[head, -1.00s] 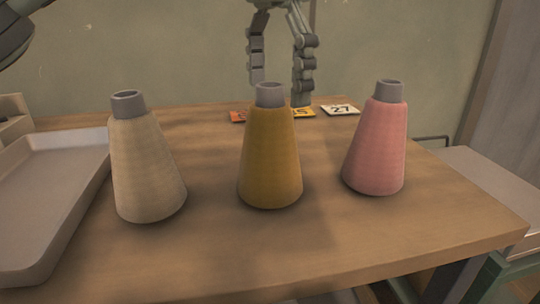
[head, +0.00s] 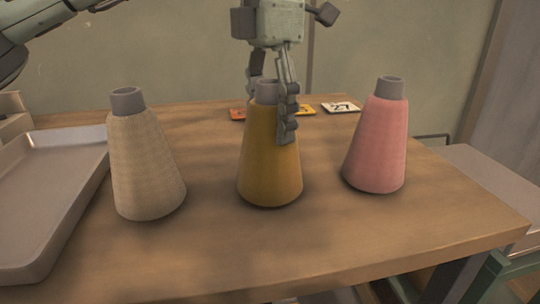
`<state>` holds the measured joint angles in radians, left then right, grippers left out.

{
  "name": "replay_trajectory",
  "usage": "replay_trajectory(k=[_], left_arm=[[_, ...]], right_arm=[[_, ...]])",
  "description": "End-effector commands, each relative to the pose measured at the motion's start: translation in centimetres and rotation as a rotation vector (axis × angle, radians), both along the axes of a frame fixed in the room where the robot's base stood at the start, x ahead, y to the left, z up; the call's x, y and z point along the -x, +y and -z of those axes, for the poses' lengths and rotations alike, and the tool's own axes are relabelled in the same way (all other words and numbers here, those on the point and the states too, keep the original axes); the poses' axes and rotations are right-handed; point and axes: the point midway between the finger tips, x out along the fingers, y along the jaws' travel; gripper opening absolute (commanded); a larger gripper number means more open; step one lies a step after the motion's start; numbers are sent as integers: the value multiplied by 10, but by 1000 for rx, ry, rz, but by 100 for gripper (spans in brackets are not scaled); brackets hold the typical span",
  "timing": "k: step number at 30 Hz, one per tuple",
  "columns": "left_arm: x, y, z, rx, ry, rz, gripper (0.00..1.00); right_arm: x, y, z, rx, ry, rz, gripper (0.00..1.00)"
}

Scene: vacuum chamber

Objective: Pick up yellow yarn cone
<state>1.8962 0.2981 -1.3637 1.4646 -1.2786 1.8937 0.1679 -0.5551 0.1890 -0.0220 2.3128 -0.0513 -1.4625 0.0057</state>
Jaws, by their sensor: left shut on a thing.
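The yellow yarn cone (head: 268,170) stands upright on the wooden table in the middle of the head view, with a grey tip at its top. My left gripper (head: 272,115) points down from above and is shut on the upper part of the cone. One finger lies across the cone's front right side. The other finger is mostly hidden behind the grey tip. The cone's base appears to rest on the table. My right gripper is not in view.
A beige yarn cone (head: 146,165) stands to the left and a pink yarn cone (head: 377,148) to the right. A grey tray (head: 62,228) lies at the table's left. Number cards (head: 341,108) lie behind. The table (head: 330,240) is clear in front.

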Motion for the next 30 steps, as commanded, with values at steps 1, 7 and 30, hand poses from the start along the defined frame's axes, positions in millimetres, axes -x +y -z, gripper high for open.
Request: replay_trajectory(k=[1, 7, 30], left_arm=[[0, 0, 0, 0, 0, 0, 42], [0, 0, 0, 0, 1, 1, 17], [0, -1, -76, 2, -2, 0, 5]], right_arm=[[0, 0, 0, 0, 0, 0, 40], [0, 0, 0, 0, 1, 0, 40], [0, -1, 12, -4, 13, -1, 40]])
